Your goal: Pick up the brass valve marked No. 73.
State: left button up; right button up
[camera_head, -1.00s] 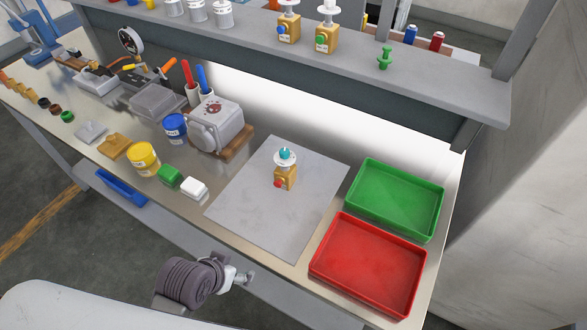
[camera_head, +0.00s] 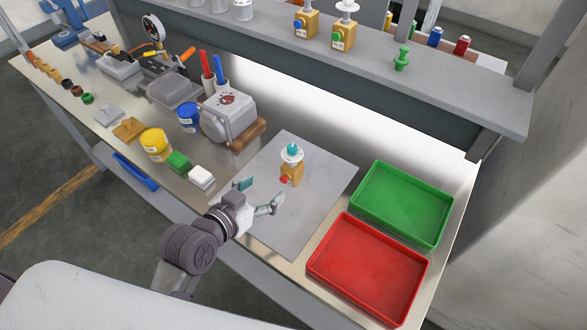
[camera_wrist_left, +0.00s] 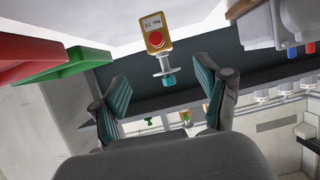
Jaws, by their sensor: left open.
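The brass valve (camera_head: 290,176) stands upright on a grey mat (camera_head: 318,205) on the bench. It has a red button, a white disc and a teal knob on top. In the wrist view, which looks upside down, the brass valve (camera_wrist_left: 156,32) shows a label that reads No. 73. My left gripper (camera_head: 263,194) is open and empty, over the near left part of the mat. Its fingers point toward the valve and are apart from it. In the wrist view the teal knob appears between the fingertips (camera_wrist_left: 163,72). My right gripper is not in view.
A green tray (camera_head: 438,242) and a red tray (camera_head: 417,309) lie right of the mat. A grey box on a wooden base (camera_head: 246,138) stands behind left. A white block (camera_head: 201,178) is left of the gripper. A shelf (camera_head: 440,80) with two similar valves (camera_head: 305,24) (camera_head: 342,36) overhangs behind.

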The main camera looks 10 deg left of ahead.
aim_at(288, 169)
pick_arm(q)
jog(key=p+x, duration=0.1)
jog(key=x, duration=0.6)
jog(key=shift+w+r, duration=0.1)
jog(key=shift+w, duration=0.1)
jog(key=shift+w+d+f, duration=0.2)
jog(key=shift+w, duration=0.25)
jog(key=shift+w+d, duration=0.1)
jog(key=shift+w, duration=0.2)
jog(key=p+x, duration=0.1)
jog(key=x, duration=0.2)
jog(key=shift+w+d, duration=0.2)
jog(key=shift+w, duration=0.1)
jog(key=shift+w+d+f, duration=0.1)
jog(key=shift+w+f, duration=0.15)
jog(key=shift+w, duration=0.15)
jog(key=shift+s, duration=0.1)
